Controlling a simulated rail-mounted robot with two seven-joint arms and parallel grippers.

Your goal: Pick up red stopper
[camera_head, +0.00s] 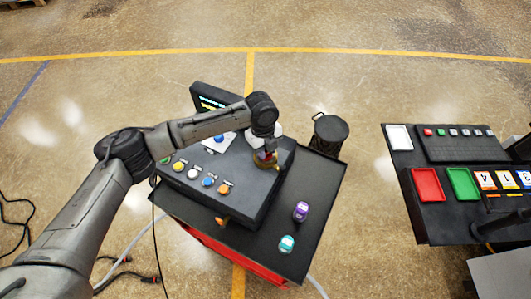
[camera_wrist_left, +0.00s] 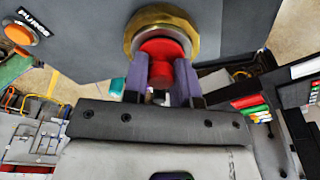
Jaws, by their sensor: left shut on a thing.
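The red stopper (camera_wrist_left: 163,48) shows in the left wrist view between the two purple-grey fingers of my left gripper (camera_wrist_left: 160,78). The gripper is shut on it. Behind the stopper is a round brass ring (camera_wrist_left: 136,27) on the dark face of the control box. I cannot tell whether the stopper sits in the ring or is clear of it. In the head view my left gripper (camera_head: 266,153) points down at the right part of the control box (camera_head: 247,182) and mostly hides the stopper. My right gripper is not in view.
The box has several coloured buttons (camera_head: 193,172) and a small screen (camera_head: 213,103). A purple-capped jar (camera_head: 301,211) and a teal jar (camera_head: 287,243) stand on the cart in front. A black canister (camera_head: 330,130) is behind. A table with red (camera_head: 427,184) and green trays (camera_head: 463,184) is at right.

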